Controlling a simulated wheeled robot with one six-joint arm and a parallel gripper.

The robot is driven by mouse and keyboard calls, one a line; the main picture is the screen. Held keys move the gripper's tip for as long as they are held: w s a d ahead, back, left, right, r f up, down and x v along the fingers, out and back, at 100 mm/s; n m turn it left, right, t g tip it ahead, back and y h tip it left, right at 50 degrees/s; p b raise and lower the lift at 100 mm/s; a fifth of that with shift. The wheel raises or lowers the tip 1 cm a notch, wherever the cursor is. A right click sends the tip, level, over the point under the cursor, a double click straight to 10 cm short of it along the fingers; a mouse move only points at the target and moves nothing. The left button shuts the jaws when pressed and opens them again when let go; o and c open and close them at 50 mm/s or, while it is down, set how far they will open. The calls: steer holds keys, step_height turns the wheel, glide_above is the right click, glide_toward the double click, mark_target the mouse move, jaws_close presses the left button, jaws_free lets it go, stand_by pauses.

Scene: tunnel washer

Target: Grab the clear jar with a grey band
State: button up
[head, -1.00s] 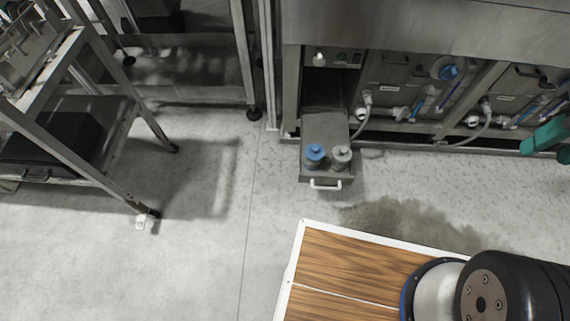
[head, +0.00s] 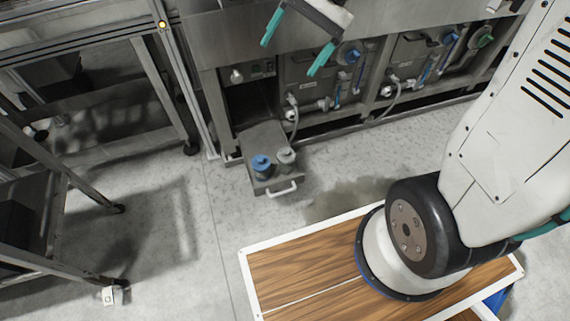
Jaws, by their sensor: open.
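A pulled-out drawer (head: 284,186) at the front of the washer holds two small jars. The jar with a grey top (head: 286,158) stands on the right; it looks like the clear jar with a grey band, though its band is too small to make out surely. A jar with a blue top (head: 262,166) stands close on its left. My gripper (head: 291,56) has two teal fingers spread wide, empty. In the picture it is above the drawer, in front of the washer's panel and well apart from the jars.
The steel washer front (head: 330,75) with hoses and valves stands behind the drawer. A steel rack (head: 60,190) is at the left. My wooden-topped base (head: 290,275) is in the foreground. Grey floor (head: 190,230) lies open between, with a wet patch near the drawer.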

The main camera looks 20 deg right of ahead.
steer(key=w+f+m+y, duration=0.3)
steer(key=w+f, duration=0.5)
steer(key=w, duration=0.2)
steer(key=m+t+y, duration=0.3)
steer(key=m+t, duration=0.1)
steer(key=m, duration=0.2)
glide_above(286, 159)
steer(key=w+a, duration=0.2)
steer(key=a, duration=0.2)
step_height(286, 159, down, 14)
step_height(286, 159, down, 9)
steer(key=w+d+m+t, duration=0.2)
steer(key=m+t, duration=0.1)
steer(key=m, duration=0.1)
steer(key=s+d+f+m+t+h, duration=0.2)
steer(key=f+m, duration=0.2)
steer(key=f, duration=0.8)
steer(key=s+d+f+m+t+h, duration=0.2)
steer(key=s+d+f+m, duration=0.1)
steer(key=f, duration=0.9)
steer(key=s+d+f+m+t+h, duration=0.2)
steer(key=f+m, duration=0.2)
steer(key=f, duration=0.8)
steer(key=x, duration=0.7)
steer(key=shift+s+a+r, duration=0.1)
steer(key=shift+a+r, duration=0.05)
steer(key=shift+a, duration=0.15)
steer(key=c, duration=1.1)
